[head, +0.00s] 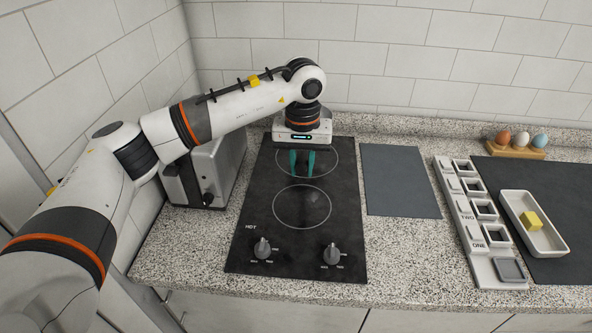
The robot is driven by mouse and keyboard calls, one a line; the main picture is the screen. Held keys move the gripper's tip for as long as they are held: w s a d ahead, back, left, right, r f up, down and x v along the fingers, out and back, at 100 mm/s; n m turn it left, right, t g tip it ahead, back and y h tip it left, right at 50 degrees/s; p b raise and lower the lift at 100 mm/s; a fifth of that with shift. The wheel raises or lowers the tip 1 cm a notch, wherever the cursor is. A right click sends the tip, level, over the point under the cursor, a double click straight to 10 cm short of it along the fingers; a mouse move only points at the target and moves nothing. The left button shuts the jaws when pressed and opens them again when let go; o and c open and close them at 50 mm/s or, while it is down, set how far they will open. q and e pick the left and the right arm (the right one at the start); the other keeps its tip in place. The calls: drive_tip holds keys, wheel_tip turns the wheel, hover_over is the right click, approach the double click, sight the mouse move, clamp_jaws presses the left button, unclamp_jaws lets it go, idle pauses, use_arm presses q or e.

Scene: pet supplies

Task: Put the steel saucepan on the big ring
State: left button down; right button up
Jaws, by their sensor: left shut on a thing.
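The black hob (252,215) has two pale rings. I see no steel saucepan in the head view. The gripper and wrist cover part of the rear ring. My right gripper is not in view.
A steel appliance with a knob (216,177) stands left of the hob, partly behind my arm. A grey mat (400,182) lies bare to the right. Further right are a white slotted panel (455,205), a white tray (553,247) with a yellow block (531,221), and egg-shaped items (521,139).

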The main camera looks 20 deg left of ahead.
use_arm(q)
drive_tip(key=shift+w+f+p, duration=0.1)
drive_tip(key=shift+f+p, duration=1.05)
drive_tip(key=shift+f, duration=3.35)
drive_tip(key=c, duration=1.2)
unclamp_jaws()
drive_tip(key=shift+f, duration=0.1)
drive_tip(key=shift+r, duration=0.2)
wheel_tip(320, 180, up, 10)
drive_tip(key=b, duration=0.3)
drive_tip(key=shift+r, duration=0.9)
